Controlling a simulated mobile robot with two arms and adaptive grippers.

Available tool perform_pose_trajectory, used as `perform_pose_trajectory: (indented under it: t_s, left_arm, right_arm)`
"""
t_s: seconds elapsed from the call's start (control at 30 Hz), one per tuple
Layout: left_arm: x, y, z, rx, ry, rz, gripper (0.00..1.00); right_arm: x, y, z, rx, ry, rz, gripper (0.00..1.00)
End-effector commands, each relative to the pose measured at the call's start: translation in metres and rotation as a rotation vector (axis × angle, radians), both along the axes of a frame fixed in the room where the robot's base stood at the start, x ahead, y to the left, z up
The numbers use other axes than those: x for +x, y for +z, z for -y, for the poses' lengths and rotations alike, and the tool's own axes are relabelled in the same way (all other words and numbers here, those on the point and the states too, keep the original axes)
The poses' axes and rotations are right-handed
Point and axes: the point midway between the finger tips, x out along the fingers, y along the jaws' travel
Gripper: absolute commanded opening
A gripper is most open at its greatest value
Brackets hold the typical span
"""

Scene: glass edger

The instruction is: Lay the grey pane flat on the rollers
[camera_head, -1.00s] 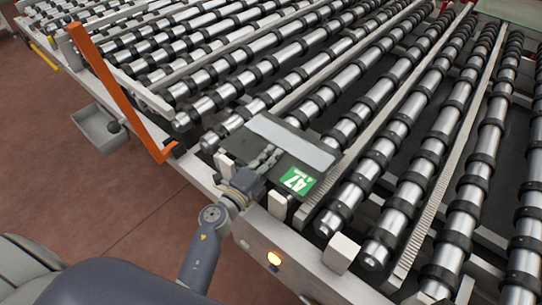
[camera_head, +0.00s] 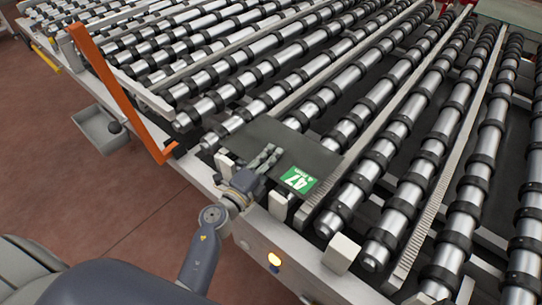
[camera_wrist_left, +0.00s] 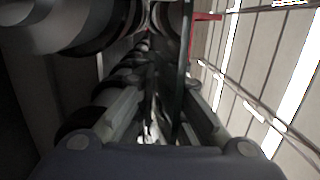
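The grey pane (camera_head: 310,153), dark with a green "47" label, lies over the front ends of the rollers (camera_head: 352,120) in the head view. It looks about level, but I cannot tell whether it touches them all along. My left gripper (camera_head: 271,156) is at its front edge beside the label. In the left wrist view the pane (camera_wrist_left: 184,65) shows edge-on as a thin dark strip between the fingers (camera_wrist_left: 165,98). It runs close to the right finger, with a gap on the left finger's side, so the gripper looks open around it. My right gripper is not in view.
An orange bar (camera_head: 115,90) rises from the frame left of the pane. A grey tray (camera_head: 100,130) hangs off the frame's outer side. White blocks (camera_head: 341,253) and a lit amber lamp (camera_head: 274,259) sit along the front rail. Rollers to the right are bare.

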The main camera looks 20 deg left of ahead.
Motion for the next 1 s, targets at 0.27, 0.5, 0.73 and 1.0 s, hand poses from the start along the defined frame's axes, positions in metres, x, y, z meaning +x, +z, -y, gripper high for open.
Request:
perform_pose_trajectory:
  t_s: [0.27, 0.5, 0.73, 1.0]
  left_arm:
    - [-0.005, -0.018, 0.002, 0.006, -0.005, -0.030, 0.28]
    - [-0.005, -0.021, 0.002, 0.008, -0.006, -0.030, 0.25]
    - [-0.009, -0.022, 0.001, 0.007, -0.005, -0.031, 0.24]
    - [-0.019, -0.022, -0.002, 0.007, -0.006, -0.031, 0.28]
  right_arm:
    - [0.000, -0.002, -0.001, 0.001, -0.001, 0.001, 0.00]
    - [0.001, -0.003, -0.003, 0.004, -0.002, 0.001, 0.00]
    - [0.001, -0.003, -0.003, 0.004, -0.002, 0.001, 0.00]
    - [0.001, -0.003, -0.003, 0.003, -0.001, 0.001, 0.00]
